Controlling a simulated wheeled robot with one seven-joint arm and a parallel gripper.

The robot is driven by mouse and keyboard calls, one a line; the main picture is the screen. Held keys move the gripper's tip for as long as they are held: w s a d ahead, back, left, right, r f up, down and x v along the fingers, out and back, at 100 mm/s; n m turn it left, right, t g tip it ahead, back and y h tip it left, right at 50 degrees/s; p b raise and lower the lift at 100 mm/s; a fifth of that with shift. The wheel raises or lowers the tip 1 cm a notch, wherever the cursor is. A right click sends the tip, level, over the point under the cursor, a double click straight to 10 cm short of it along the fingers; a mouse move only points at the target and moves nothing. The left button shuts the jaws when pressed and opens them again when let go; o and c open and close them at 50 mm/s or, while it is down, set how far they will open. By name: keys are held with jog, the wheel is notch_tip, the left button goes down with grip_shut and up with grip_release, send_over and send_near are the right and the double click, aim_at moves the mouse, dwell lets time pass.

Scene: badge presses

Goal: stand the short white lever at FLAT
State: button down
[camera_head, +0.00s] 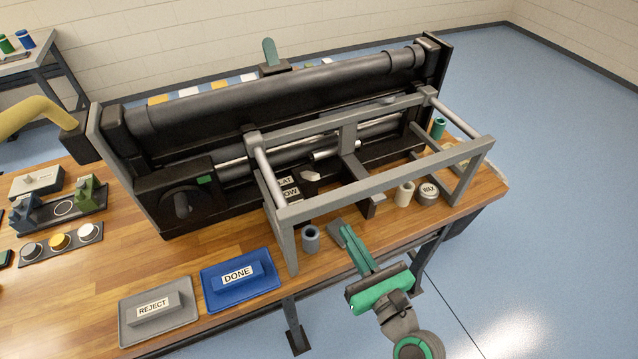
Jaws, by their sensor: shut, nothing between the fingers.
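The short white lever (310,176) is on the front of the long black roller press, behind the grey guard frame. Two small labels sit just to its left: an upper one reading FLAT (286,181), partly hidden by the frame, and a lower one (290,193), whose first letter is hidden, ending in OW. I cannot tell exactly which label the lever stands at. My gripper (341,231) is green and grey, shut and empty. In the picture it is below and right of the lever, near the table's front edge, apart from the lever.
The grey guard frame (388,196) surrounds the lever area. A blue-grey cup (310,238), a cream cup (404,194) and a round tin (427,193) stand near its foot. A blue DONE tray (268,289) and grey REJECT tray (128,338) lie front left. A black knob (182,205) is left.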

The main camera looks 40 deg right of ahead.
send_near(309, 175)
jog(key=shift+w+d+f, duration=0.3)
jog(key=shift+d+f, duration=0.15)
jog(key=shift+f, duration=0.15)
jog(key=shift+w+d+f, duration=0.25)
jog(key=shift+d+f, duration=0.2)
jog(key=shift+f, duration=0.15)
jog(key=shift+w+d+r, duration=0.25)
jog(key=shift+w+r, duration=1)
jog(key=shift+r, duration=0.1)
